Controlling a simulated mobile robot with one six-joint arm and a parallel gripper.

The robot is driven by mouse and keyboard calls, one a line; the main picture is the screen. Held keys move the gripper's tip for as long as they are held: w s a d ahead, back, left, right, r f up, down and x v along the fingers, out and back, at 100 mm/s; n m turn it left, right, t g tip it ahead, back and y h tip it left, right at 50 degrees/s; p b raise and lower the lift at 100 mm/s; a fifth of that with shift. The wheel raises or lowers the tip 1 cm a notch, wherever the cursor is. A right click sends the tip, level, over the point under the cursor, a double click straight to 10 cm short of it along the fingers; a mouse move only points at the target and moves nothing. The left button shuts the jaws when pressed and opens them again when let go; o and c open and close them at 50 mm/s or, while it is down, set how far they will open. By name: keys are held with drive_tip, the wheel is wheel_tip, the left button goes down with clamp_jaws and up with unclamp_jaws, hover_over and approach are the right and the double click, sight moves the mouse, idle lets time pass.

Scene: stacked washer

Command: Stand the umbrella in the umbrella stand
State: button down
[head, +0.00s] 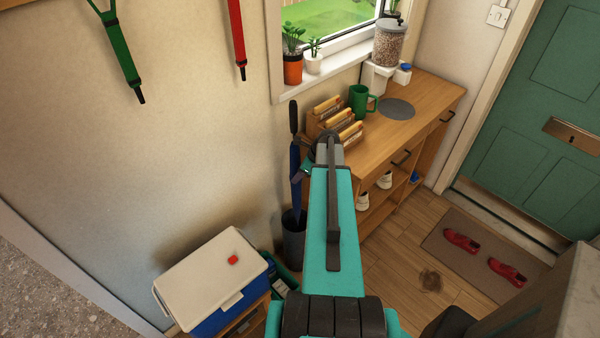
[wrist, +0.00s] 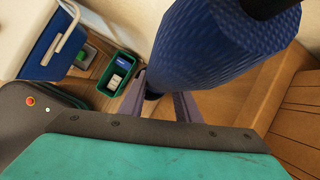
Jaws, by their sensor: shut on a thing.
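The blue umbrella (head: 296,175) stands roughly upright by the wall, its black handle (head: 293,117) at the top. My gripper (head: 307,170) is shut on it, though my arm hides part of the jaws. In the wrist view the umbrella (wrist: 212,48) fills the upper middle, between the fingers of my gripper (wrist: 163,100). The dark umbrella stand (head: 293,240) is on the floor directly below. The umbrella's lower end meets the stand's rim in the head view; I cannot tell how deep it sits inside.
A blue cool box with a white lid (head: 213,268) stands left of the stand, with a green crate (wrist: 119,73) beside it. A wooden bench (head: 425,98) with shoes below is to the right. Red shoes lie on a doormat (head: 450,238). Floor between is mostly clear.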

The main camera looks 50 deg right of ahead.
sight(299, 204)
drive_tip(key=shift+f+b, duration=4.25)
drive_tip(key=shift+f, duration=5.35)
drive_tip(key=c, duration=1.3)
unclamp_jaws()
drive_tip(key=shift+o, duration=0.2)
drive_tip(key=b+v, duration=0.2)
drive_tip(key=v, duration=1.1)
drive_tip(key=shift+s+r, duration=0.15)
drive_tip(key=shift+r, duration=0.25)
drive_tip(key=shift+r, duration=0.1)
